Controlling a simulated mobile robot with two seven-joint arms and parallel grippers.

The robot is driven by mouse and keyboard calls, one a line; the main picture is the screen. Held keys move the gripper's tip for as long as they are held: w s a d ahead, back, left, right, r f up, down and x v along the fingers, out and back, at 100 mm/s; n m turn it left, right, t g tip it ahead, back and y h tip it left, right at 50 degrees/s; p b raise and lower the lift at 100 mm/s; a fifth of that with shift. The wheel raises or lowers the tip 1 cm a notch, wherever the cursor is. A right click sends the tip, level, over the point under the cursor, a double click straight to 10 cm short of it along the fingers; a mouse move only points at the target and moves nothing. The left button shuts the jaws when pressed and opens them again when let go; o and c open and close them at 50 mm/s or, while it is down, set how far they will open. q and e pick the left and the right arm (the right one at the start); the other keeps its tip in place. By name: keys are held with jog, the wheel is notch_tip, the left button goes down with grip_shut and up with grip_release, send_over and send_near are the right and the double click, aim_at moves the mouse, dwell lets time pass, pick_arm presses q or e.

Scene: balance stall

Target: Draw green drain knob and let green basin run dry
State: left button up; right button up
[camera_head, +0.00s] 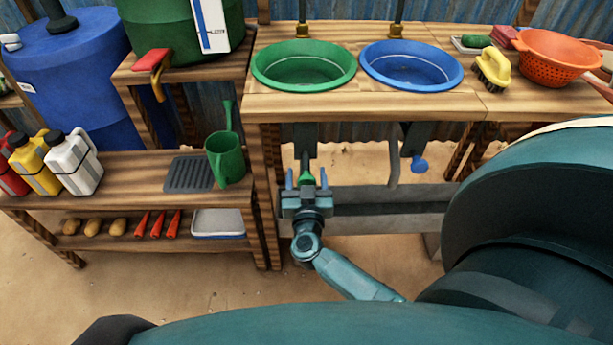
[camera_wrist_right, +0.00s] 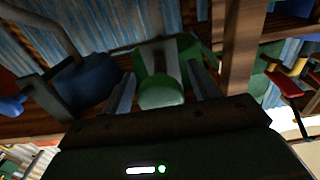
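The green basin (camera_head: 304,82) sits in the wooden counter at the back; I cannot tell how much water is in it. The green drain knob (camera_head: 305,178) hangs below it, under the counter's front edge. My right gripper (camera_head: 306,173) is at the knob, its fingers apart on either side of it. In the right wrist view the knob (camera_wrist_right: 161,93) shows between the two fingers, with a gap seen on each side. My left gripper is not in view.
A blue basin (camera_head: 411,66) stands right of the green one, its blue drain knob (camera_head: 419,165) below. A grey trough (camera_head: 375,212) runs underneath. A shelf with bottles and a green watering can (camera_head: 226,160) stands at left.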

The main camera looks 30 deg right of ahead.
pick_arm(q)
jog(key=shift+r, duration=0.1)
pick_arm(e)
jog(key=shift+r, duration=0.1)
jog(key=shift+r+p, duration=0.3)
jog(key=shift+r, duration=0.05)
notch_tip(320, 180, up, 5)
jog(key=p, duration=0.3)
notch_tip(320, 180, up, 4)
jog(key=shift+f+p, duration=0.25)
jog(key=shift+p, duration=0.75)
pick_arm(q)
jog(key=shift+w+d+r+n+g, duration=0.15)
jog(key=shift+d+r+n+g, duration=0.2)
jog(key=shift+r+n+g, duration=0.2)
pick_arm(e)
jog(key=shift+r, duration=0.35)
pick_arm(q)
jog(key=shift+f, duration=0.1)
